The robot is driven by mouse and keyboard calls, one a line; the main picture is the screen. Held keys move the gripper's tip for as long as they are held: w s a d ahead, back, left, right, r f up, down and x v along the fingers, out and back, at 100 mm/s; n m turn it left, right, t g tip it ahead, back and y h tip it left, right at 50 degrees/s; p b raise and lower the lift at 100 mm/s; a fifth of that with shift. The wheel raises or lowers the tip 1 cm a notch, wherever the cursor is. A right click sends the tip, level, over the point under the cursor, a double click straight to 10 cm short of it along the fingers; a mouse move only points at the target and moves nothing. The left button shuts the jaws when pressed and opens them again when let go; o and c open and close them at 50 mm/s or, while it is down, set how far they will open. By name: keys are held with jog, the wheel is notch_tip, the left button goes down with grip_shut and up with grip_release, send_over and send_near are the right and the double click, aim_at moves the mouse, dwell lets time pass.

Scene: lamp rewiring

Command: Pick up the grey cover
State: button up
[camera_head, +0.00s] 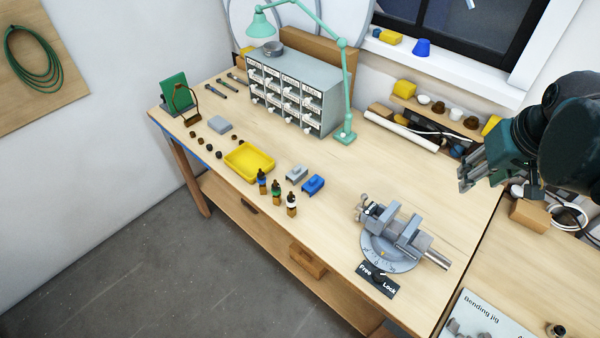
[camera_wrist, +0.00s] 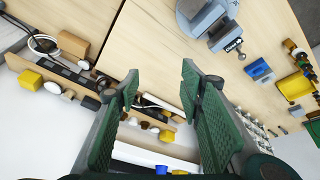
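Two small grey pieces lie on the workbench, and I cannot tell for certain which is the grey cover. One is a plain flat grey block (camera_head: 219,124) behind the yellow tray, near the drawer cabinet. The other is a smaller grey piece (camera_head: 296,174) with a raised top, beside a similar blue piece (camera_head: 313,184). The blue piece also shows in the wrist view (camera_wrist: 258,70). My gripper (camera_head: 466,178) is raised at the right, far from both grey pieces. In the wrist view its two green-padded fingers (camera_wrist: 160,88) are apart with nothing between them.
A yellow tray (camera_head: 233,165), several small bottles (camera_head: 276,190) and dark knobs (camera_head: 208,141) stand near the grey pieces. A grey vise (camera_head: 392,236) stands on the bench between them and my gripper. The drawer cabinet (camera_head: 295,92) and green lamp (camera_head: 346,95) rise behind.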

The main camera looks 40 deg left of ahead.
jog(key=w+a+f+n+g, duration=0.1)
jog(key=w+a, duration=0.1)
jog(key=a, duration=0.4)
jog(key=w+a+f+n, duration=0.1)
jog(key=a+f+n, duration=0.1)
jog(key=a, duration=0.5)
jog(key=n+g+h, duration=0.2)
jog(key=n+g, duration=0.1)
jog(key=n, duration=0.5)
send_over(297, 167)
jog(key=shift+s+f, duration=0.15)
jog(key=shift+f, duration=9.6)
jog(key=shift+d+f, duration=0.1)
jog(key=shift+f, duration=1.2)
jog(key=shift+f, duration=0.1)
jog(key=shift+f+p, duration=0.5)
jog(key=shift+f, duration=2)
